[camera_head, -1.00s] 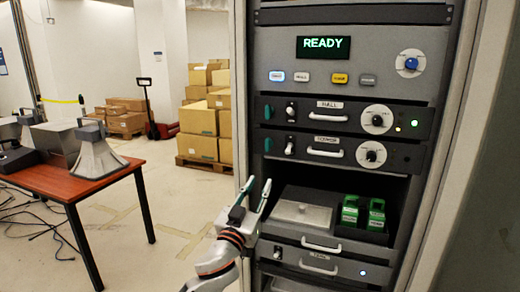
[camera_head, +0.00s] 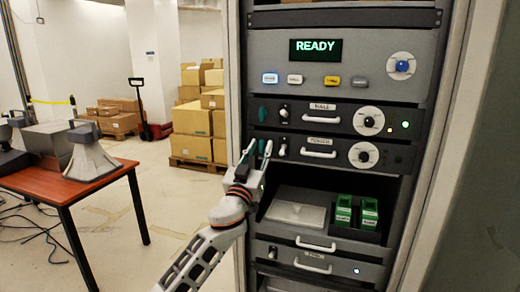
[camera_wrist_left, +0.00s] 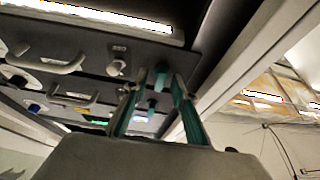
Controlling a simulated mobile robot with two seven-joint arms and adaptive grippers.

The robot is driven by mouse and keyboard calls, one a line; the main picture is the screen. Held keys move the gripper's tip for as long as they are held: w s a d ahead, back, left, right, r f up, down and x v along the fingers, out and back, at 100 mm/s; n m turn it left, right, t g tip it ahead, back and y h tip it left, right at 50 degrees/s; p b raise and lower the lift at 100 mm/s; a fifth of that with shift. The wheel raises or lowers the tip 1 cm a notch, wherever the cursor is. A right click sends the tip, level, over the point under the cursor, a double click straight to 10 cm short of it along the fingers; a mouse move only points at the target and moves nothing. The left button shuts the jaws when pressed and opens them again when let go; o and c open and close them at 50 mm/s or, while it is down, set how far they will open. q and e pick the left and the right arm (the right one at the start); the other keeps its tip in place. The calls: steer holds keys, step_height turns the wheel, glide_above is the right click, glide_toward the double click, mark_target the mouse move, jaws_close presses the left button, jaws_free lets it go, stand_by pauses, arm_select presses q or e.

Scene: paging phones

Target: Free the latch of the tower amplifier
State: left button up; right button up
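The tower amplifier (camera_head: 335,153) is a dark rack unit with a white handle, a toggle and a round white dial. Its teal latch (camera_head: 262,146) is at its left end, partly hidden by my left gripper (camera_head: 259,148). The gripper is open, with its two teal fingers pointing up at either side of the latch. In the left wrist view, the teal latch (camera_wrist_left: 160,75) shows in the gap between the spread fingers (camera_wrist_left: 155,90). I cannot tell whether the fingers touch it. My right gripper is out of view.
The hall amplifier (camera_head: 335,115) with its own teal latch is just above. Below is an open bay with a grey lidded box (camera_head: 296,213) and green modules (camera_head: 343,212). The rack's left post (camera_head: 233,90) stands close to my gripper. A red table (camera_head: 75,185) is at left.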

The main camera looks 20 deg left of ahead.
arm_select(q)
steer(key=shift+s+r, duration=0.1)
jaws_close()
